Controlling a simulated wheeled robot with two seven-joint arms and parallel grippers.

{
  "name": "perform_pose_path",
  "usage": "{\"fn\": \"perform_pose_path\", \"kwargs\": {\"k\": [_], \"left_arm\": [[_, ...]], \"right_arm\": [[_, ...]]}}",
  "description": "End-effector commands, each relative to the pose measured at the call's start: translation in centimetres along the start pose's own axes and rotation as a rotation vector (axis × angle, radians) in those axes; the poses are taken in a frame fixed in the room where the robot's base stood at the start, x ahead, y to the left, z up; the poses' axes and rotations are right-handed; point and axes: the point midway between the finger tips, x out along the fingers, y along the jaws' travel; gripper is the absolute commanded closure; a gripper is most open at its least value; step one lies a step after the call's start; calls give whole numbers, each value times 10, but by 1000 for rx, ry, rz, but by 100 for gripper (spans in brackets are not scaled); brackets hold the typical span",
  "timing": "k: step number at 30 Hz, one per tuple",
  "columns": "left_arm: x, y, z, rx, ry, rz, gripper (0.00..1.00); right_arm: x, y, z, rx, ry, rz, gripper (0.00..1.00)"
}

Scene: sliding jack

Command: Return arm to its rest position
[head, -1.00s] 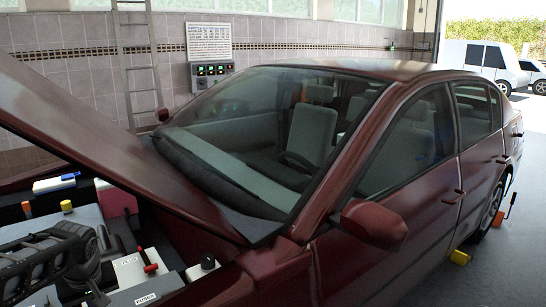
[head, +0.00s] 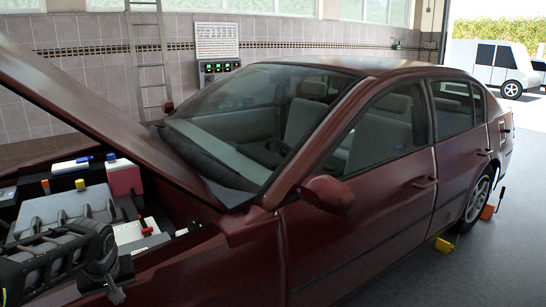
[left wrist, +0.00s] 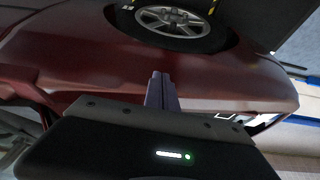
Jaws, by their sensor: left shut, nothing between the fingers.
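In the left wrist view, my left gripper (left wrist: 160,88) shows as two dark fingers pressed together with nothing between them. They point at the dark red car body, with a car wheel (left wrist: 175,22) beyond them at the top. I cannot tell the exact gap to the car. In the head view, a black part of my own arm shows at the lower left, in front of the engine bay; the fingers cannot be made out there. The dark red car (head: 385,215) stands with its hood (head: 95,95) raised. My right gripper is not in view.
A yellow block (head: 443,245) and an orange block with a handle (head: 488,211) are on the floor near the rear wheel. A ladder (head: 148,60) and a control panel (head: 217,70) are at the back wall. The floor right of the car looks clear.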

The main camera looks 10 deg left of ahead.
Motion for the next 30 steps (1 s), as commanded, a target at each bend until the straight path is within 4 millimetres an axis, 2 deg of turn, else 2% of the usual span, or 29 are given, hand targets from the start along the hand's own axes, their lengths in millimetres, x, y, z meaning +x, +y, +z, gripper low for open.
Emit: {"fn": "perform_pose_path", "kwargs": {"k": [4,8,14,17,20,23,24,26,27,29,30], "left_arm": [[6,18,-4,48,42,68,100],[18,41,0,101,74,145,100],[58,90,34,186,83,277,100],[84,116,65,224,70,344,100],[116,144,114,259,39,411,100],[150,167,183,284,-12,466,100],[161,172,212,291,-37,479,100],[175,177,258,301,-79,491,100],[182,177,289,307,-112,493,100],[190,173,336,315,-166,489,100],[194,169,365,319,-205,482,100]], "right_arm": [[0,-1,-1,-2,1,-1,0],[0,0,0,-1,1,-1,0],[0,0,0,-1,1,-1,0],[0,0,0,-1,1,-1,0],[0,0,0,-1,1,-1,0],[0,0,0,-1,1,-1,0],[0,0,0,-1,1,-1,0],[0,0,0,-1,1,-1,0],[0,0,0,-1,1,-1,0],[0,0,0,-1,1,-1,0],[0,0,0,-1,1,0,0]]}}
